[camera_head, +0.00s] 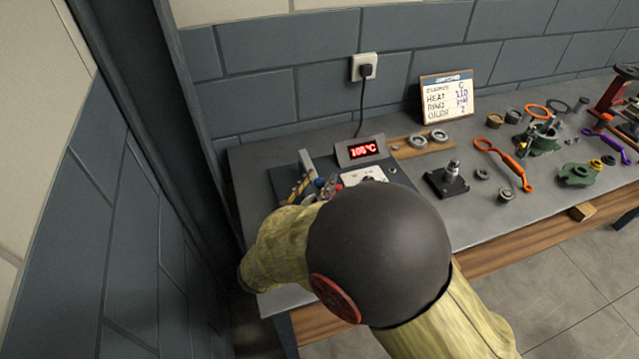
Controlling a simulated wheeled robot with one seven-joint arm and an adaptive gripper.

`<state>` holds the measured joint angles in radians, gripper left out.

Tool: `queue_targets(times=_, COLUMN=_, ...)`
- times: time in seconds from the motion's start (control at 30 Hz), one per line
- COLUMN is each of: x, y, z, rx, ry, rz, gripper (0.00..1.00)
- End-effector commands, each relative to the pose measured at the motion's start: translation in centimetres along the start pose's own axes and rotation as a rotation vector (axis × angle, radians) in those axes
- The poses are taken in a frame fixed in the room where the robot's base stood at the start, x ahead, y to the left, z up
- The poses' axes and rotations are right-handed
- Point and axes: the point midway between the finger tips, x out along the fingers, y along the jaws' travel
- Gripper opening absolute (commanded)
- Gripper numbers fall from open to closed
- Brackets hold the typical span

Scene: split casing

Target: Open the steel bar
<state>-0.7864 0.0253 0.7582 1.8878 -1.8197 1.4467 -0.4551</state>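A heater unit with a red lit display (361,149) stands at the left end of the workbench. The display reads about 105 °C, with the last digit unclear. A grey metal bar (307,166) stands up, slightly tilted, to the left of the display; it may be the steel bar. Its lower part sits among small coloured parts and is partly hidden. My arm, with a big dark round joint and yellowish links, covers the front of the heater.
A wooden strip with two metal rings (428,139), a black block with a metal post (447,179), orange tools (503,160) and green castings (578,175) occupy the bench to the right. A sign (447,97) leans on the wall. A dark post stands close on the left.

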Motion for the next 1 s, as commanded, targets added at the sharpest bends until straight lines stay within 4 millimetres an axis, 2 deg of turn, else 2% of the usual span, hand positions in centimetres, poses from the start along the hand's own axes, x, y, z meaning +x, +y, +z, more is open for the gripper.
queue_targets(times=0.33, x=0.47, y=-0.03, z=0.04, rx=0.0, ry=0.0, rz=0.0, gripper=0.38)
queue_targets(times=1.0, x=0.45, y=-0.04, z=0.02, rx=0.0, ry=0.0, rz=-0.001, gripper=0.0)
